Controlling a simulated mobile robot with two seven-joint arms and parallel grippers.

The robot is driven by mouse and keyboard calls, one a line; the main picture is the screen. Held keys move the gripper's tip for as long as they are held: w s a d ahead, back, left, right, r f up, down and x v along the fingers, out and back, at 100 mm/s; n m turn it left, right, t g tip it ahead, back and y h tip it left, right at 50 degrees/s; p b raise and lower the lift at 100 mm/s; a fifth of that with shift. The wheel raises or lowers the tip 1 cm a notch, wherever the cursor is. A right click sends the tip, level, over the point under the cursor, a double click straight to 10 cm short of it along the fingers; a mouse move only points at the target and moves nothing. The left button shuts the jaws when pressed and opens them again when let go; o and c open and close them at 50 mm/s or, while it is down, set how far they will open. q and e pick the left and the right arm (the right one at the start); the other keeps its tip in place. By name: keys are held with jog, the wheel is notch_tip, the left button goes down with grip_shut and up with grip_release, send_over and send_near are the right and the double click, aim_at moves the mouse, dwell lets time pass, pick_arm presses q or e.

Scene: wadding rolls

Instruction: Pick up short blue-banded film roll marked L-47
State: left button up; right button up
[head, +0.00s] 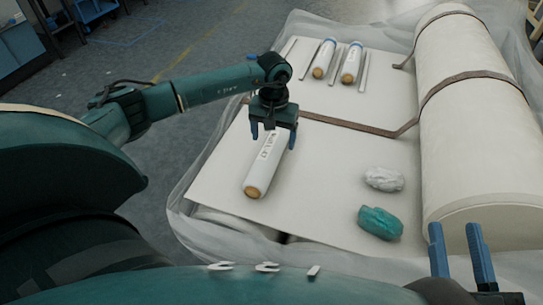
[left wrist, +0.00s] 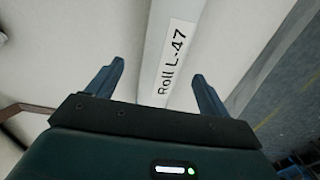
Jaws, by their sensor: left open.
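A short white film roll (head: 265,163) with a tan end lies on the white sheet, its far end hidden under my left gripper (head: 273,143). In the left wrist view its label reads "Roll L-47" (left wrist: 174,62); no blue band shows on the visible part. My left gripper is open above the roll, one finger on each side. In the left wrist view the roll passes between the fingertips (left wrist: 158,68); whether they touch it I cannot tell. My right gripper (head: 458,230) is at the lower right, fingers apart and empty.
Two similar rolls with blue bands, (head: 323,60) and (head: 351,64), lie at the back between thin grey strips. A large strapped white roll (head: 470,110) fills the right side. A white crumpled lump (head: 384,179) and a teal bundle (head: 380,223) lie front right.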

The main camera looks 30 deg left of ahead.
aim_at(271, 145)
pick_arm(q)
jog(key=f, duration=0.1)
jog(key=f+b, duration=0.1)
jog(key=f, duration=0.1)
jog(key=f+b, duration=0.1)
jog(key=f, duration=0.1)
jog(key=shift+s+a, duration=0.15)
jog(key=shift+s, duration=0.2)
jog(key=shift+f+b, duration=0.3)
jog(key=shift+f, duration=0.05)
pick_arm(e)
jog(key=r+n+y, duration=0.1)
jog(key=w+r+n+t+y, duration=0.1)
jog(key=r, duration=0.1)
jog(key=shift+d+r, duration=0.15)
pick_arm(q)
jog(key=shift+w+r, duration=0.1)
jog(key=c, duration=1.4)
